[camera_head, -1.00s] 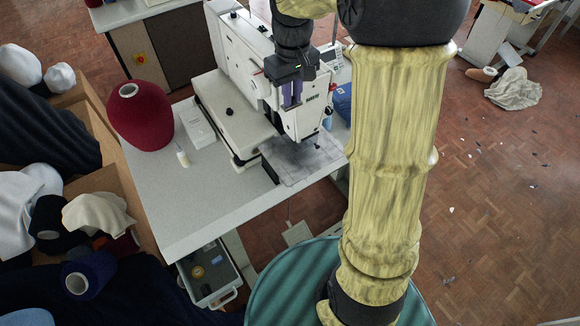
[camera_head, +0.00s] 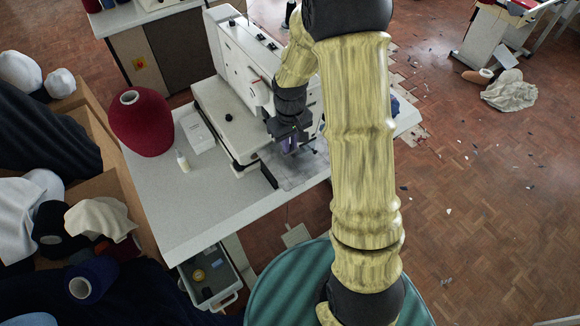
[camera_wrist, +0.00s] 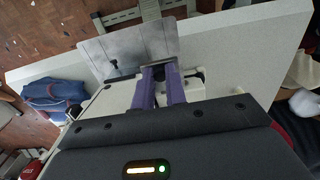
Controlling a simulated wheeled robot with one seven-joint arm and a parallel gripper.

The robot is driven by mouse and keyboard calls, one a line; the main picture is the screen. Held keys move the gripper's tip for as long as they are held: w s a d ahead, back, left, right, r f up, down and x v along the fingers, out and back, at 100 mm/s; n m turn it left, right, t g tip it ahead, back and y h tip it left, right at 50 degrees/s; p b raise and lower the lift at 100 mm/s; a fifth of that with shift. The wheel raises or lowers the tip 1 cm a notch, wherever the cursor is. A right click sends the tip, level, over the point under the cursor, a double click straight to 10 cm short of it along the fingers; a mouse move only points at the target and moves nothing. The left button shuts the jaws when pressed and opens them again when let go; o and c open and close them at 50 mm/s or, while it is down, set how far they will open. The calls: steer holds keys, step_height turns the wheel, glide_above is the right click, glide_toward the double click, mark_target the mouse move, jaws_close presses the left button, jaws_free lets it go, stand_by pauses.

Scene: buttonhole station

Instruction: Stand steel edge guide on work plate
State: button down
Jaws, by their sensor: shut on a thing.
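My gripper (camera_head: 290,146) is low over the grey work plate (camera_head: 294,178) at the front of the sewing machine. The work plate (camera_wrist: 98,48) spreads beyond the guide in that view. I cannot tell whether the guide touches the plate. In the head view the guide is not distinguishable, and my arm covers the right part of the plate.
The white sewing machine (camera_head: 238,52) stands close behind my gripper. A dark block (camera_head: 268,176) sits at the plate's left edge. A maroon yarn cone (camera_head: 142,122), a small bottle (camera_head: 183,161) and a white box (camera_head: 196,132) stand left. The table's front left (camera_head: 180,215) is clear.

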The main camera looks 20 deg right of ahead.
step_height(320, 180, down, 9)
steer(key=shift+f+p, duration=0.2)
steer(key=shift+p, duration=0.7)
steer(key=shift+f, duration=0.1)
steer(key=shift+f+p, duration=0.5)
steer(key=shift+f, duration=1.25)
steer(key=shift+f, duration=0.1)
steer(key=c, duration=1.4)
jaws_free()
steer(key=shift+c, duration=0.2)
step_height(320, 180, up, 12)
steer(key=b, duration=0.3)
steer(key=shift+b, duration=0.3)
